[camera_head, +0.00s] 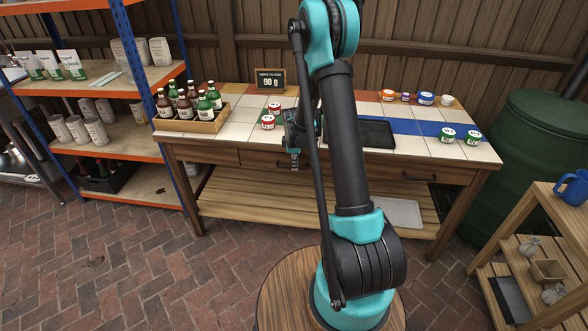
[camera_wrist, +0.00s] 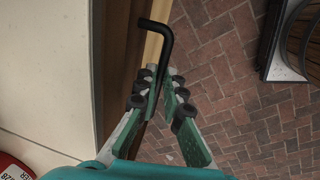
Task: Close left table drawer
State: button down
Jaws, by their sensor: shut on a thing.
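The wooden table (camera_head: 178,148) with a tiled top stands against the fence. The left drawer's front (camera_head: 258,160) is under the tabletop, partly hidden behind my arm. It looks about level with the table's front, but I cannot tell if a small gap is left. My gripper (camera_head: 293,160) is at this front, pointing down. In the wrist view, the fingers (camera_wrist: 163,80) are shut on the black drawer handle (camera_wrist: 157,27), whose bent end shows beyond the fingertips. The rest of the handle is hidden by the fingers.
On the tabletop stand a bottle crate (camera_head: 205,124), red-lidded jars (camera_head: 268,122), a small sign (camera_head: 270,80) and a black tray (camera_head: 375,133). The right drawer handle (camera_head: 420,178) shows beyond my arm. A shelf rack (camera_head: 160,75) stands left, a green barrel (camera_head: 530,150) right.

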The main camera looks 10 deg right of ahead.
jog(key=c, duration=1.6)
grip_release()
jog(key=shift+w+d, duration=0.1)
jog(key=shift+w, duration=0.15)
jog(key=shift+c, duration=0.2)
jog(key=shift+s, duration=0.1)
